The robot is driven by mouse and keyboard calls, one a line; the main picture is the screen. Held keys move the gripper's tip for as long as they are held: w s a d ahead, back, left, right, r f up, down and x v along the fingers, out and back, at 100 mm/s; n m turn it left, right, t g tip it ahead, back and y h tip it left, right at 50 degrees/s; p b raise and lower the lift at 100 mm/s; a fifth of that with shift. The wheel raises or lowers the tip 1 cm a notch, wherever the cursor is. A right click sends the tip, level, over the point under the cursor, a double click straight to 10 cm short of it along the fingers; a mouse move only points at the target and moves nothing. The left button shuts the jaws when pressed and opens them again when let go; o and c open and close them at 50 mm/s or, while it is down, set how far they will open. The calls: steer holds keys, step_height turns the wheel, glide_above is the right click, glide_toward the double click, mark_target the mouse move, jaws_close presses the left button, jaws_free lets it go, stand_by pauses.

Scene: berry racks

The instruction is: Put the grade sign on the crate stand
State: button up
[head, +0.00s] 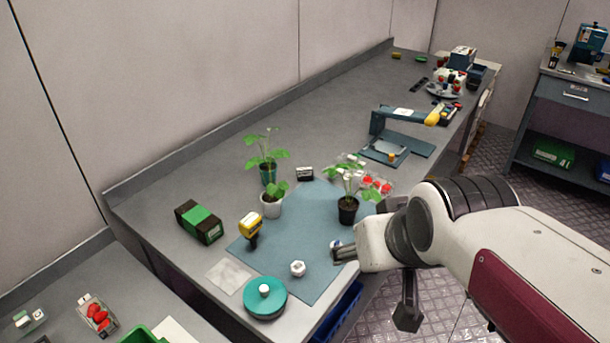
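I cannot clearly pick out the grade sign. A small black-and-white block (305,174) behind the blue mat might be it, but its face is too small to read. I cannot surely identify the crate stand either. A blue crate (341,316) shows partly below the bench's front edge. My gripper (338,252) reaches in from the right, low over the right edge of the mat. Its fingers are small and dark, and their gap is unclear. A small pale object (336,244) shows right at the fingertips; I cannot tell whether it is held.
The blue mat (315,215) bears a yellow-and-black handheld device (250,227), a white knob-like piece (298,268) and potted plants (348,208). A teal round piece (265,299) sits at the front. A green-and-black box (199,222) stands left. A teal frame (400,135) stands farther back.

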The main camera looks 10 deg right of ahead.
steer(key=w+a+f+t, duration=0.1)
steer(key=w+f+t, duration=0.1)
steer(key=w, duration=1.2)
steer(key=w+a+f+t, duration=0.1)
steer(key=w+f+t, duration=0.1)
steer(key=w, duration=1.2)
steer(key=t+h, duration=0.1)
steer(key=t, duration=0.2)
glide_toward(306, 168)
steer(key=shift+x, duration=1)
steer(key=shift+a+r, duration=0.1)
steer(key=shift+a, duration=0.05)
steer(key=shift+w, duration=0.1)
steer(key=shift+x, duration=1.25)
